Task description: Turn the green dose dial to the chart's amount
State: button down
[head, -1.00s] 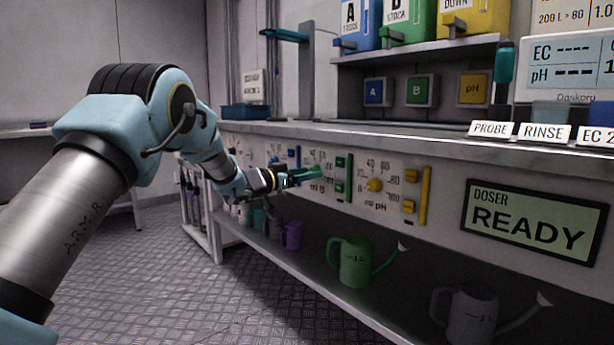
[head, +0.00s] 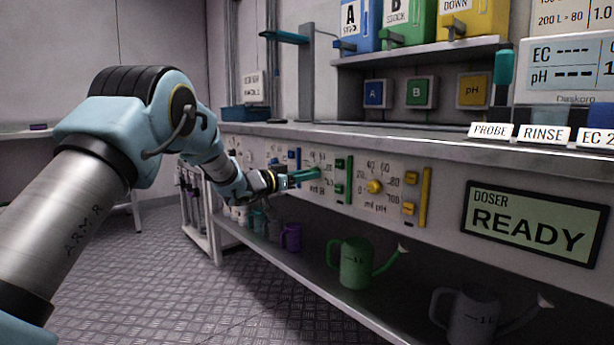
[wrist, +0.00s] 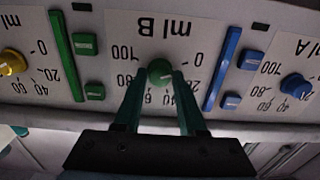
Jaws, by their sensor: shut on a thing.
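The green dose dial (wrist: 160,72) sits on the panel marked "ml B", which appears upside down in the wrist view. My gripper (wrist: 159,80) is shut on the dial, one teal finger on each side. A small white mark on the dial points to the right, seemingly between 0 and 20; its exact reading is unclear. In the head view my gripper (head: 314,174) reaches the panel and hides the dial.
A green strip with buttons (wrist: 67,56) and a blue strip (wrist: 222,70) flank the dial. The yellow dial (head: 375,186) and blue dial (wrist: 296,86) are on either side. The doser screen (head: 533,222) reads READY. Watering cans (head: 355,264) stand on the lower shelf.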

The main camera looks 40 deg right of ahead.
jog(key=shift+m, duration=0.3)
jog(key=shift+f+m+b, duration=0.1)
jog(key=shift+m+b, duration=3.7)
jog(key=shift+m, duration=4.8)
jog(key=c, duration=0.5)
grip_release()
